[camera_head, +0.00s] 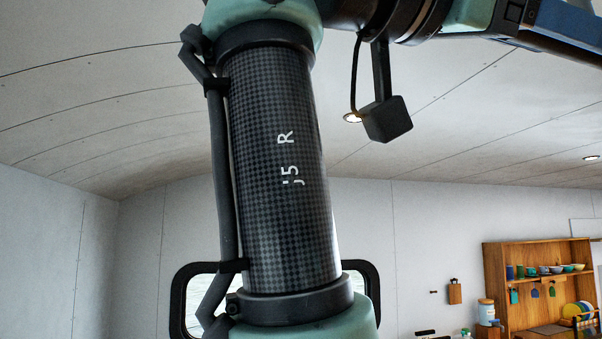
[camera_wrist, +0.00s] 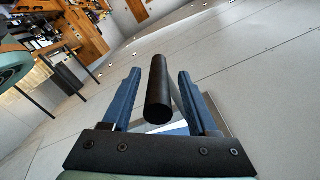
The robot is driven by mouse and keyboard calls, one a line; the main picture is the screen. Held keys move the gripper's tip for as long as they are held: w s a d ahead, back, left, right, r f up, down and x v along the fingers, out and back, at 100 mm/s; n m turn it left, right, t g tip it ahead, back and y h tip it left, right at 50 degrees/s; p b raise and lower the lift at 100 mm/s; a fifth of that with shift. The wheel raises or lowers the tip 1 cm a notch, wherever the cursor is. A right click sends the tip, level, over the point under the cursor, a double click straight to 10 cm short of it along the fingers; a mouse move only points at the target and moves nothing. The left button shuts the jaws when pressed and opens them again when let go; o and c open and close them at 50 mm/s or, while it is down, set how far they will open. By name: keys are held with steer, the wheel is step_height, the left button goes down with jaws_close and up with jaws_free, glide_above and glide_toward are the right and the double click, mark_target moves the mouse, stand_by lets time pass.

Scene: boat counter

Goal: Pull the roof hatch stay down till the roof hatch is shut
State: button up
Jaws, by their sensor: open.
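In the wrist view my gripper (camera_wrist: 160,74) is open, with one blue finger on each side of a black round bar (camera_wrist: 158,95). The bar looks like the grip of the roof hatch stay. Its round end faces the camera, and a gap shows on either side of it. Behind it, low between the fingers, is a bright patch with a pale edge (camera_wrist: 178,126), perhaps part of the roof hatch; most of it is hidden. In the head view only a blue part of my gripper (camera_head: 565,28) shows at the upper right; stay and hatch are not seen there.
The pale panelled ceiling (camera_head: 480,110) curves overhead with small lamps. A wooden shelf (camera_head: 495,285) with cups and plates hangs at the lower right. A dark-framed window (camera_head: 362,268) is partly behind my arm. The air around the bar looks free.

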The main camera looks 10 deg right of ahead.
steer(key=shift+w+d, duration=0.1)
steer(key=shift+d, duration=0.55)
jaws_close()
stand_by(1.0)
